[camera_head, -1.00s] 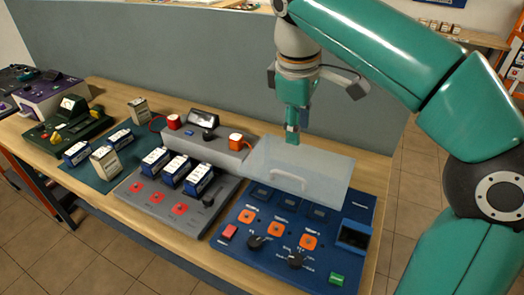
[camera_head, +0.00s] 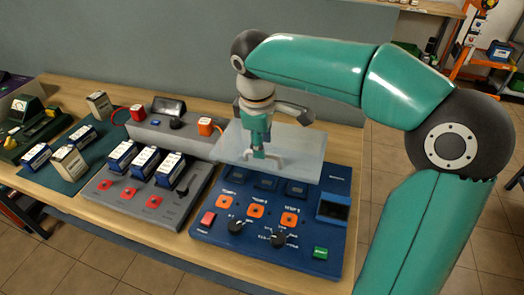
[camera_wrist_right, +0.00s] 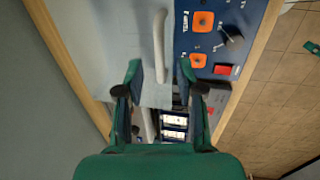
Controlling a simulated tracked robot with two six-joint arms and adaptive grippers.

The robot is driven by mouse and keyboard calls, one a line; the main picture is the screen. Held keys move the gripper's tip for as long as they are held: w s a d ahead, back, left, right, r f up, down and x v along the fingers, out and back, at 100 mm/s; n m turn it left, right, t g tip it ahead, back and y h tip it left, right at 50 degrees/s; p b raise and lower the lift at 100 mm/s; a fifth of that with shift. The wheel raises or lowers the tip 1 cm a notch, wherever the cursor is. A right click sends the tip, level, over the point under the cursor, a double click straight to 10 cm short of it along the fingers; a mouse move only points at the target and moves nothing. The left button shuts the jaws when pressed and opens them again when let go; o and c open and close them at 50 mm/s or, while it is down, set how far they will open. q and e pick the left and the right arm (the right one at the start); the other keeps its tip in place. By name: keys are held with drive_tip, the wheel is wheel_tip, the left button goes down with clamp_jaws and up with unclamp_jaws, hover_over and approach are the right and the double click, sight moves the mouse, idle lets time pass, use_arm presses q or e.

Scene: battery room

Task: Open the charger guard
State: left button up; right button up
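The charger guard (camera_head: 304,150) is a clear, pale panel tilted over the back part of the blue charger panel (camera_head: 222,238). Its light handle (camera_head: 280,158) is partly hidden behind my right gripper (camera_head: 258,153) in the head view. In the right wrist view the handle (camera_wrist_right: 160,45) is a pale bar lying ahead of my right gripper (camera_wrist_right: 160,75), between the lines of its two green fingers. The fingers are spread apart with a gap between them. Whether they touch the guard cannot be told. My left gripper is not in view.
A grey charger (camera_head: 147,192) with several batteries stands left of the blue panel. Orange buttons (camera_head: 256,211), black knobs and a red button (camera_head: 208,218) sit in front of the guard. A grey wall (camera_head: 200,40) rises behind the wooden bench (camera_head: 348,140).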

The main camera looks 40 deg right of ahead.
drive_tip(key=shift+w+d+f, duration=0.1)
drive_tip(key=shift+d+f, duration=0.05)
drive_tip(key=shift+f, duration=0.6)
drive_tip(key=shift+d+f, duration=0.1)
drive_tip(key=shift+f, duration=0.65)
clamp_jaws()
